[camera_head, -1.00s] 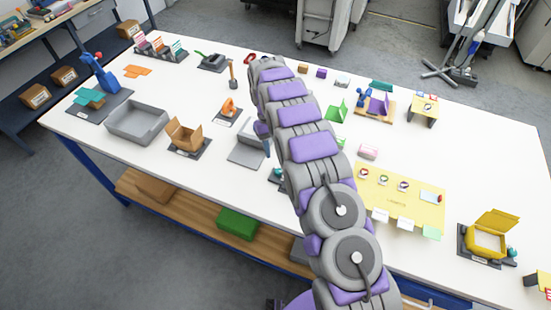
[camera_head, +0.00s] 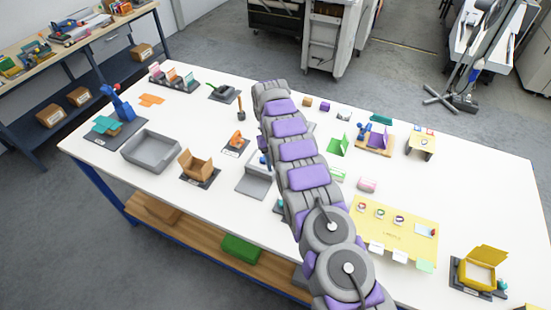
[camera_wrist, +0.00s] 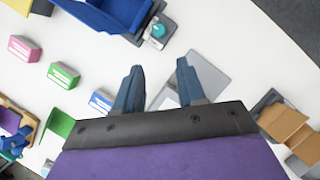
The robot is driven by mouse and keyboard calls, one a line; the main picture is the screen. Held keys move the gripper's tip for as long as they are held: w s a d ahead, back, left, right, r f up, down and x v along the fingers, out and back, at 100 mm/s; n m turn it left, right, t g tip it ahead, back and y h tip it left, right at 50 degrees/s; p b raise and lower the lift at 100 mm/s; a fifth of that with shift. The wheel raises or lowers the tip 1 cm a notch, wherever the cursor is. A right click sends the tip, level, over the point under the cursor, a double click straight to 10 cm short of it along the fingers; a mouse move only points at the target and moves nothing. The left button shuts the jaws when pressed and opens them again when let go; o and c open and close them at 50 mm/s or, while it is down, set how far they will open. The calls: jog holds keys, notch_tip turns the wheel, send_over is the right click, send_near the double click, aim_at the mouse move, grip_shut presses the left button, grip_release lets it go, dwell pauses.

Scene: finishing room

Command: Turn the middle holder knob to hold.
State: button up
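In the wrist view, my gripper (camera_wrist: 158,72) has its two blue-grey fingers apart with nothing between them. It is above the white table, over a grey flat tray (camera_wrist: 207,72). A small teal round knob (camera_wrist: 159,30) on a grey base shows just beyond the fingers, beside a large blue piece (camera_wrist: 112,12). I cannot tell whether it is a holder knob. In the head view, a wooden fixture (camera_head: 376,150) carries blue parts and a purple piece. No knob there can be clearly singled out as the middle one. My arm hides the gripper in the head view.
A yellow sheet (camera_head: 400,233) with small round items lies right of my arm. A yellow open box (camera_head: 479,274) is at the front right. A grey bin (camera_head: 151,151) and brown open box (camera_head: 197,165) stand left. Bare tabletop lies at the far right.

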jog(key=shift+w+a+r+p, duration=0.15)
jog(key=shift+r+p, duration=0.35)
jog(key=shift+p, duration=1)
jog(key=shift+r, duration=0.1)
jog(key=s+d+r+m+b, duration=0.1)
jog(key=s+d+r+b, duration=0.45)
jog(key=d+r, duration=0.4)
jog(key=s+d+r+m+t+y+b, duration=0.1)
jog(key=s+d+r+b, duration=0.15)
jog(key=s, duration=0.25)
jog(key=s+d+r+b, duration=0.1)
jog(key=s+r+b, duration=0.1)
jog(key=s+r, duration=0.25)
jog(key=s+d+f+m+b, duration=0.1)
jog(key=s+d+f+b, duration=0.2)
jog(key=s, duration=1.2)
jog(key=s+d+f+m+t+b, duration=0.1)
jog(key=s+d+f+b, duration=0.2)
jog(key=s, duration=1.3)
notch_tip(320, 180, down, 3)
jog(key=shift+s+d+r+m+y+b, duration=0.1)
jog(key=shift+s+d+m+y+b, duration=0.2)
jog(key=shift+b, duration=0.65)
